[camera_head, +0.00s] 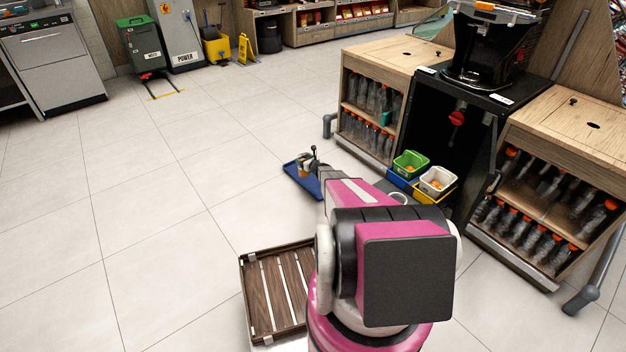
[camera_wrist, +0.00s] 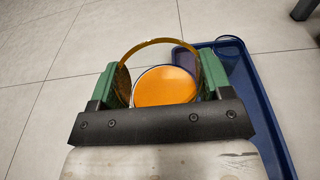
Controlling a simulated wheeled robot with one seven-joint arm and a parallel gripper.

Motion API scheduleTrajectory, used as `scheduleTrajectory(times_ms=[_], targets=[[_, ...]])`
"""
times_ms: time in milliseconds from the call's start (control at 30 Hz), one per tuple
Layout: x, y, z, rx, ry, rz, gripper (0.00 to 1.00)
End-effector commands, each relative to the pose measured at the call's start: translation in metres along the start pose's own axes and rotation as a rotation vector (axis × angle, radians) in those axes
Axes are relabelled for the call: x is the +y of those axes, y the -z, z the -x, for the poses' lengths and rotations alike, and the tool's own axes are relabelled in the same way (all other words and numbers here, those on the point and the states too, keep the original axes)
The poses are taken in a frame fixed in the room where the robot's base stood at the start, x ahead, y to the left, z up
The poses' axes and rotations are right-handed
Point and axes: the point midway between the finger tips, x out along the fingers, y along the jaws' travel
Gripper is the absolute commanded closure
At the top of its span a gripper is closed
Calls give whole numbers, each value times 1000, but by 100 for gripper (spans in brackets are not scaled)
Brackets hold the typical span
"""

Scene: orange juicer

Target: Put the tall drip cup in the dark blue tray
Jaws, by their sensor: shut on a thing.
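The tall drip cup (camera_wrist: 165,86) is an amber see-through cup, seen from above with orange at its bottom. It stands between the green fingers of my gripper (camera_wrist: 160,77), which is shut on it. The dark blue tray (camera_wrist: 263,128) lies on the right in the wrist view, and the cup overlaps its left edge there. In the head view the tray (camera_head: 299,184) lies on the floor past my arm, with the cup (camera_head: 304,161) and my gripper (camera_head: 313,163) over it. I cannot tell whether the cup touches the tray.
A wooden slatted platform (camera_head: 262,290) is nearer. The floor on the left is clear.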

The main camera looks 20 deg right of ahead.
Motion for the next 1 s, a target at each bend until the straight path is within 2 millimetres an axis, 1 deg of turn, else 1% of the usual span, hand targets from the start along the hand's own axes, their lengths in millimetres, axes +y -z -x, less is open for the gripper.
scheduleTrajectory(times_ms=[33,167,267,500,700,833,1000], targets=[[-4,11,-5,0,6,-3,82],[-10,23,-7,-1,16,-3,82],[-22,31,-4,-1,18,-3,82],[-66,61,7,-1,18,-4,82],[-99,84,17,-1,18,-4,82],[-111,93,20,-1,16,-3,82],[-115,98,22,-1,15,-3,82]])
